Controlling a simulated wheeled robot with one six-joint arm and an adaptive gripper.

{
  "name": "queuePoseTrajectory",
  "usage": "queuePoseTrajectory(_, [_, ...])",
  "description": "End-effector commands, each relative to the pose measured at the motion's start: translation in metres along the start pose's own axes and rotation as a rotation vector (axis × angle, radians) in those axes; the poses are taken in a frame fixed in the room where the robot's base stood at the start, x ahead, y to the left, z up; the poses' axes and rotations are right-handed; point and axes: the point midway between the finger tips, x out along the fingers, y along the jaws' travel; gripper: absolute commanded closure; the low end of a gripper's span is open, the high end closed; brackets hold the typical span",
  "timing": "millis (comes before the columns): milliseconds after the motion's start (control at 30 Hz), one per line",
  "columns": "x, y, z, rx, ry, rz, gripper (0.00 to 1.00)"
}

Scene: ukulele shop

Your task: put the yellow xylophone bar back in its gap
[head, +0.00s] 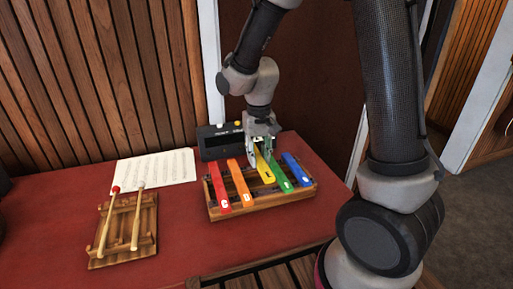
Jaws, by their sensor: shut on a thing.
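The yellow bar (264,171) is between the fingers of my gripper (263,157), which is shut on its far part. The bar is at the xylophone (262,206), a wooden frame on the red table, between the orange bar (240,184) and the green bar (279,179). It lines up with the space between them. I cannot tell whether it rests on the frame or hangs just above it. A red bar (219,190) lies at the left and a blue bar (296,170) at the right. My gripper hides the far end of the yellow bar.
A black box (214,143) stands behind the xylophone. Sheet music (154,169) lies at the back left. A wooden rack (124,238) holds two mallets at the left front. The red table (180,208) is clear between rack and xylophone. A wood-slat wall rises behind.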

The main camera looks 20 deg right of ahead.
Motion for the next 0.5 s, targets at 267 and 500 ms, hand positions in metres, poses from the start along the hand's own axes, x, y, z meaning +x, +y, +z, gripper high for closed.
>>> queuePoseTrajectory(267, [0.036, 0.000, 0.000, 0.000, -0.002, 0.001, 0.99])
queuePoseTrajectory(500, [0.054, 0.000, 0.000, 0.000, -0.001, 0.000, 0.99])
